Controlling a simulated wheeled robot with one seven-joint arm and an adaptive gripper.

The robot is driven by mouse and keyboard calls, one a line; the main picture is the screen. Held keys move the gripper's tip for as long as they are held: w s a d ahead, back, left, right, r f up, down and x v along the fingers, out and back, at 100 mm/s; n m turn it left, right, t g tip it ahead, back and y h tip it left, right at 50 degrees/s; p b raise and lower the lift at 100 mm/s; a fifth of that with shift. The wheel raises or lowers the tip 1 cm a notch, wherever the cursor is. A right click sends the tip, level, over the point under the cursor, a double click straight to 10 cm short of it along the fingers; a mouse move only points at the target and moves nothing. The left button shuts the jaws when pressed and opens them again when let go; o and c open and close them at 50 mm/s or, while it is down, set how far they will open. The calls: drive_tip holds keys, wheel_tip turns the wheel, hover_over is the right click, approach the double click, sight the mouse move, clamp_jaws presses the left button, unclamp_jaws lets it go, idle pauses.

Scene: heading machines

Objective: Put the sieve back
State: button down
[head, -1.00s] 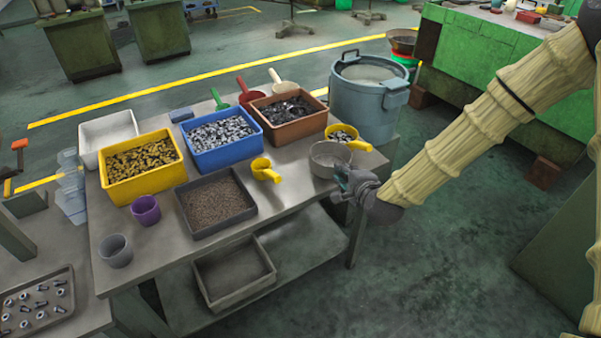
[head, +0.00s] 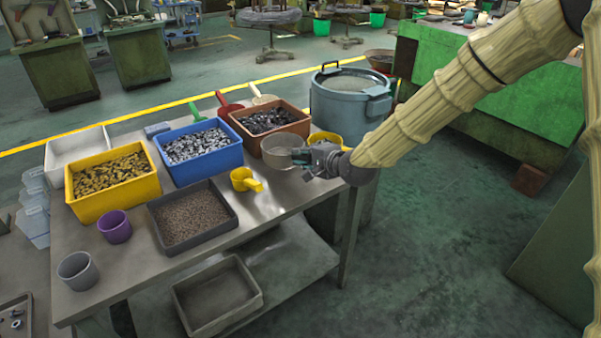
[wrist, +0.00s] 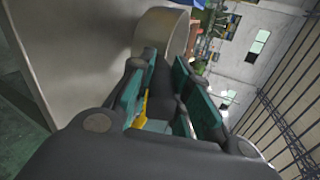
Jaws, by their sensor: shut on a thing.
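The sieve (head: 280,153), a round grey-beige pan, is at the right end of the metal table, in front of the brown bin.
A scoop (head: 328,139) lies partly hidden behind my gripper.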

drive_tip(key=shift+f, duration=2.7)
drive_tip(key=c, duration=1.3)
unclamp_jaws()
drive_tip(key=v, duration=1.2)
